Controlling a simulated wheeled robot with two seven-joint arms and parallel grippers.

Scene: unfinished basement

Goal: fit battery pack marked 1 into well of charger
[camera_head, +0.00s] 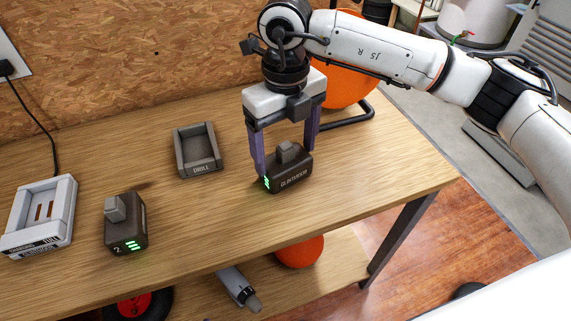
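A dark battery pack (292,177) with a grey latch block on top and green lights at its left end stands on the workbench; its number does not show. My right gripper (286,160) points down over it, with one finger at its left end and the other at its far right end. The fingers are spread wide; I cannot tell whether they touch it. The white charger (64,205) lies at the far left, its well empty with slots showing. A second dark pack marked 2 (125,232) stands right of the charger. My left gripper is not in view.
A dark tray marked DRILL (204,170) sits empty between the packs, further back. An orange object (348,88) with a dark tube frame stands behind my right gripper. The bench (215,225) is clear around its front middle. A cord runs from the charger to a wall socket.

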